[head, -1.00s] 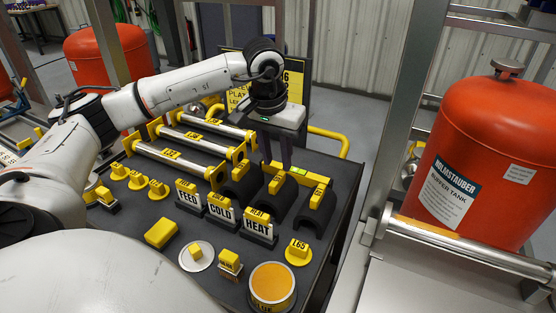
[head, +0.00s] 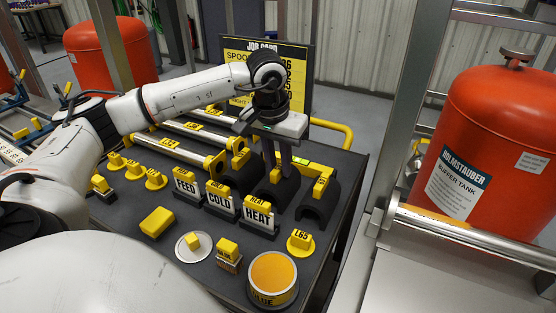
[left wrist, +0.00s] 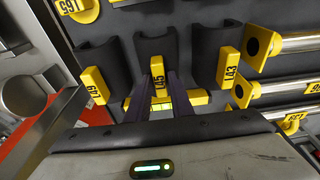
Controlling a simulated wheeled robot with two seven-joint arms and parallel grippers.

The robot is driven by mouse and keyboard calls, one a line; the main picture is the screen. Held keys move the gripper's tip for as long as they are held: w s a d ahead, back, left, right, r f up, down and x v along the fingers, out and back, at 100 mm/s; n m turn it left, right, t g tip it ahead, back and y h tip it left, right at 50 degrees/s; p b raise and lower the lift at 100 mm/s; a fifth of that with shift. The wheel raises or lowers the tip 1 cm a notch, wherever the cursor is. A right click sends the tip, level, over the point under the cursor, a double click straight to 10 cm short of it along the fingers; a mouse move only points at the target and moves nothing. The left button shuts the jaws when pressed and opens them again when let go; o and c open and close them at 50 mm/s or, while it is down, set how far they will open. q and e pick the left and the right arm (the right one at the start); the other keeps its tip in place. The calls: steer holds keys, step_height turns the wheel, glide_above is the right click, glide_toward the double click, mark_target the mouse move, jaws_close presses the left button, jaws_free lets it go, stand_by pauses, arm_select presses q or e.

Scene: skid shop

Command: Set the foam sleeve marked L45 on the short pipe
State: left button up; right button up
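The foam sleeve marked L45 (left wrist: 150,46) is a black half-shell with a yellow tag block, the middle one of three sleeves. In the head view it (head: 264,189) lies on the dark bench, partly hidden behind my left gripper (head: 277,168). My left gripper points down over this sleeve. In the left wrist view its two dark fingers (left wrist: 159,88) stand apart on either side of the L45 block; whether they touch it I cannot tell. Several pipes (head: 186,145) with yellow ends lie at the bench's back left; I cannot tell which is the short pipe. My right gripper is not in view.
Sleeve L43 (left wrist: 229,67) and another sleeve (head: 319,203) flank L45 closely. FEED, COLD and HEAT signs (head: 257,214) stand in front. A glue tin (head: 273,279) is nearer. A metal pipe (head: 465,231) and a red buffer tank (head: 500,150) are at right.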

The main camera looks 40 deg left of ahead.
arm_select(q)
jaws_close()
steer(key=shift+r, duration=0.15)
steer(key=shift+w+a+p+v, duration=0.1)
steer(key=shift+w+p+v, duration=0.1)
steer(key=shift+p+v, duration=0.85)
steer(key=shift+w+a+p+v, duration=0.1)
steer(key=shift+w+p+v, duration=0.1)
steer(key=shift+p+v, duration=0.8)
steer(key=shift+w+a+p+v, duration=0.1)
steer(key=shift+w+p+v, duration=0.15)
steer(key=shift+p+v, duration=0.8)
steer(key=shift+d+r+b, duration=0.1)
steer(key=shift+r+b, duration=0.2)
steer(key=shift+b, duration=0.05)
